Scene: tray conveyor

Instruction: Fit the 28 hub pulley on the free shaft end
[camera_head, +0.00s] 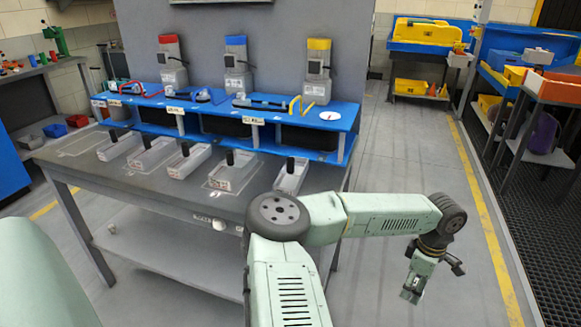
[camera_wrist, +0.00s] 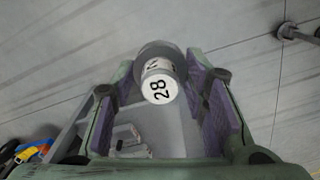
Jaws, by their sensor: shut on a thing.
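The 28 hub pulley (camera_wrist: 160,88) is between the purple-lined fingers of my gripper (camera_wrist: 163,72) in the wrist view. It has a grey round body and a white end face with a black "28". In the head view my gripper (camera_head: 413,291) hangs low over the floor, right of the grey workbench and well apart from it. The pulley cannot be made out there. Three units with red (camera_head: 170,60), blue (camera_head: 238,62) and yellow (camera_head: 318,70) tops stand behind the blue rack. I cannot tell which part is the free shaft end.
The grey workbench (camera_head: 95,165) carries a long blue rack (camera_head: 270,112) and several pale trays (camera_head: 155,157) with dark upright parts. A second bench with an orange bin (camera_head: 553,86) stands at the right. The floor between them is clear.

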